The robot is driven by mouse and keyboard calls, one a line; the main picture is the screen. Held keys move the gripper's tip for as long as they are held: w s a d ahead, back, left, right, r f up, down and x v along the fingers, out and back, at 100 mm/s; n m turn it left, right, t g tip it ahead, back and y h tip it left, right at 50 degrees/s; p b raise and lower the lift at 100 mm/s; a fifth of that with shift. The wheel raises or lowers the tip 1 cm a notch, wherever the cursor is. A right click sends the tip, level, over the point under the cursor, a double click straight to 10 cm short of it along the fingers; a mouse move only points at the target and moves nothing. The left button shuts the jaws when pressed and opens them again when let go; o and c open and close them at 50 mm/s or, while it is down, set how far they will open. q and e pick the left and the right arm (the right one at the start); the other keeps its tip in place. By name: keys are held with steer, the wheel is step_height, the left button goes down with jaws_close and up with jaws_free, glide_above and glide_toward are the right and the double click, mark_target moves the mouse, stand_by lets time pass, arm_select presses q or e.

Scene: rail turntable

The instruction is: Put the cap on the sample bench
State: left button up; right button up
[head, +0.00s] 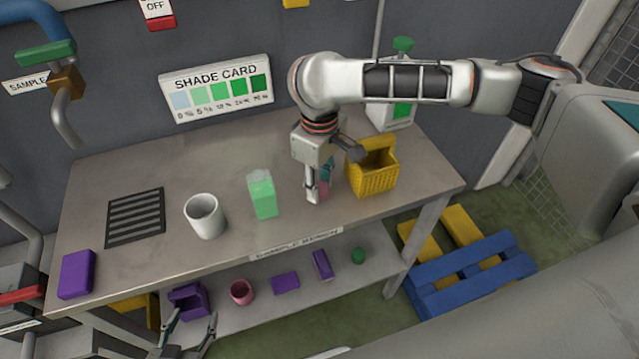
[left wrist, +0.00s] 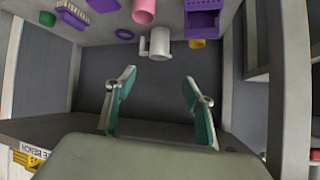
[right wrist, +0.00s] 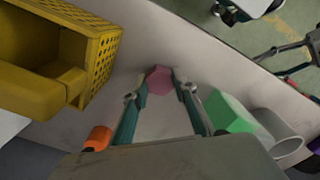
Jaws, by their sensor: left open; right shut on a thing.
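The sample bench (head: 150,255) is a grey table with a lower shelf. My right gripper (head: 317,197) points down at its right half, between the green carton (head: 262,195) and the yellow basket (head: 374,181). It is shut on a small pink six-sided piece, which looks like the cap; in the right wrist view the cap (right wrist: 159,79) sits between the fingertips. It is low, at or just above the bench top; I cannot tell whether it touches. My left gripper (head: 192,325) is open and empty in front of the lower shelf; its fingers show apart in the left wrist view (left wrist: 159,78).
A white mug (head: 205,217), a dark grille (head: 135,217) and a purple block (head: 77,273) are on the bench's left half. An orange thing (right wrist: 98,138) is near the right gripper. The shelf holds a pink cup (head: 241,292), a purple bin (head: 188,301) and other items.

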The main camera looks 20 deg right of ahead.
mark_target(320, 187)
arm_select(q)
steer(key=shift+s+a+r, duration=0.1)
arm_select(e)
steer(key=shift+p, duration=0.5)
arm_select(q)
steer(key=shift+s+a+f, duration=0.2)
steer(key=shift+a+f, duration=0.15)
steer(key=shift+a, duration=0.15)
arm_select(e)
steer(key=o, duration=1.2)
steer(key=shift+f, duration=0.15)
arm_select(q)
steer(key=shift+d, duration=0.1)
arm_select(e)
steer(key=shift+o, duration=0.2)
steer(key=shift+b, duration=0.45)
step_height(320, 187, up, 5)
steer(key=shift+w+f+p, duration=0.1)
steer(key=shift+p, duration=0.3)
arm_select(q)
steer(key=shift+s+a+r+y+p, duration=0.15)
steer(key=shift+a+y+p, duration=0.15)
steer(key=shift+p, duration=0.15)
arm_select(e)
step_height(320, 187, up, 8)
steer(key=shift+f, duration=0.2)
